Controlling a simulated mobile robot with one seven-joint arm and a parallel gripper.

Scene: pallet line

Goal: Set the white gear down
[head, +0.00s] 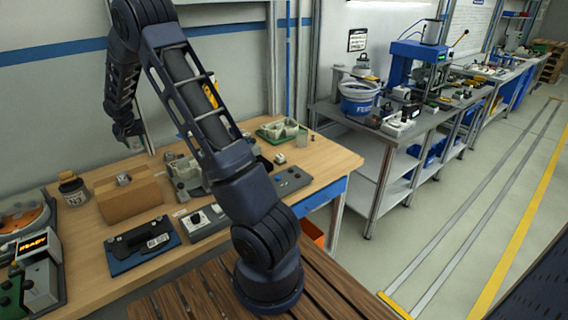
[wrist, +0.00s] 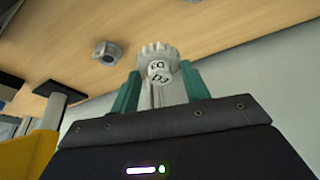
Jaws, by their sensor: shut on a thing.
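The white gear (wrist: 158,60) shows in the wrist view, with dark marks on its hub and teeth along its top edge. My gripper (wrist: 158,84) is shut on it, with one green finger on each side. In the head view the end of my arm (head: 129,133) hangs over the back left part of the wooden workbench (head: 95,233). I cannot make out the gear there. In the wrist view the gear shows against the wooden surface; its exact height above it is hard to tell.
A small grey metal part (wrist: 107,52) lies on the wood in the wrist view. The bench holds a cardboard box (head: 128,198), a dark jar (head: 73,188), a blue-black tray (head: 143,244), a green tray (head: 282,130) and a display unit (head: 38,268). Bare wood shows between them.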

